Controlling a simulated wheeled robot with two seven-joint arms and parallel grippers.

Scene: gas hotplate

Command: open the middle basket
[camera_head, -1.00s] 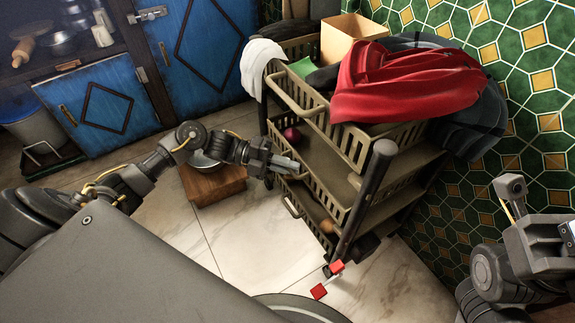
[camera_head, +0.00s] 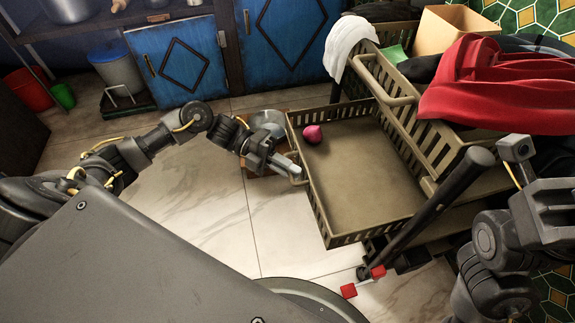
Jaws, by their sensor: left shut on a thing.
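The middle basket (camera_head: 365,180) is a tan slatted tray drawn far out of the trolley toward the left, with its floor in plain view. A pink round thing (camera_head: 313,134) lies in its far left corner. My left gripper (camera_head: 292,172) is at the basket's left side, shut on its handle (camera_head: 299,178). The top basket (camera_head: 410,110) is in its place above and to the right. My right gripper (camera_head: 520,160) is at the right, apart from the basket; its fingertips do not show clearly.
The top basket holds red cloth (camera_head: 500,90), and a cardboard box (camera_head: 450,28) stands behind it. A white cloth (camera_head: 348,42) hangs on its far corner. A dark post (camera_head: 430,205) stands in front of the trolley. Pale floor (camera_head: 215,205) is clear at the left.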

